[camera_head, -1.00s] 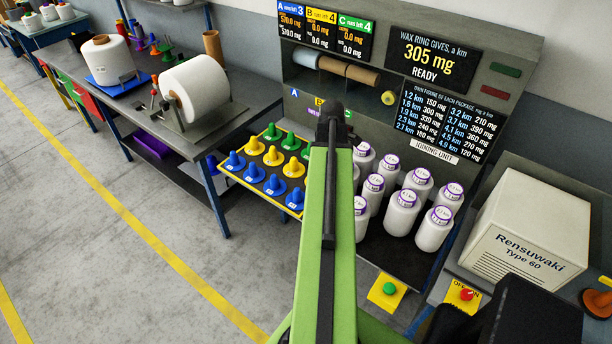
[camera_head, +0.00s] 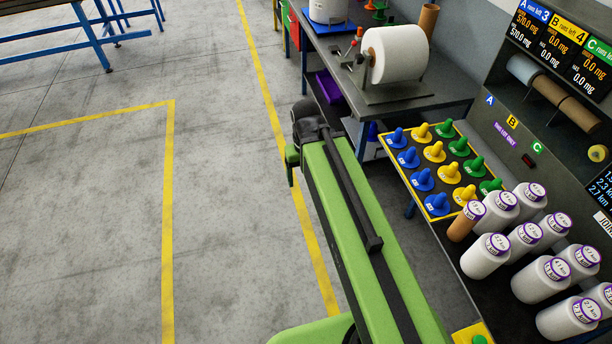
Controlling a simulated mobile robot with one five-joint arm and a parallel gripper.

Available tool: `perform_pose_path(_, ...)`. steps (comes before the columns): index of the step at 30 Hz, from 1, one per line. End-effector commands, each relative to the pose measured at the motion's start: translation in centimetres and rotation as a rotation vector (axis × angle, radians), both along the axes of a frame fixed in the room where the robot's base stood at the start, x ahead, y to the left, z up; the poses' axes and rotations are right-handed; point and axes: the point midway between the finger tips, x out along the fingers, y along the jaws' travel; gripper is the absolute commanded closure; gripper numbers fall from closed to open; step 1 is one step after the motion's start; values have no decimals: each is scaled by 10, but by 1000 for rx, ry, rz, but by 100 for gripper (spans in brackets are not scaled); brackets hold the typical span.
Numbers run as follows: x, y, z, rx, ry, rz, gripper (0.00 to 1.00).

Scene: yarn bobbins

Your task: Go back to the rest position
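My green arm reaches up from the bottom of the view, and its dark end with my gripper (camera_head: 292,158) is over the open floor, left of the workbench. Only a small green part of the gripper shows beside the arm's end; the fingers cannot be made out clearly. I cannot see whether it is open or shut, or whether anything is in it.
A tray (camera_head: 401,176) of blue, yellow and green cones stands right of my arm. A large white roll (camera_head: 395,54) sits on the workbench (camera_head: 441,88).

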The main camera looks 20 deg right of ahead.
Motion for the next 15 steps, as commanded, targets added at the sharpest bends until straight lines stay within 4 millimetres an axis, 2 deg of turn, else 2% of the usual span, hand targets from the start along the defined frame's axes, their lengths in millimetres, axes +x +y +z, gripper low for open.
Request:
perform_pose_path(8, 0, 4, 0, 0, 0, -10, 23)
perform_pose_path(10, 0, 4, -5, 0, 0, -9, 23)
perform_pose_path(13, 0, 4, -27, 0, 0, -9, 23)
perform_pose_path(15, 0, 3, -50, 0, 0, -9, 23)
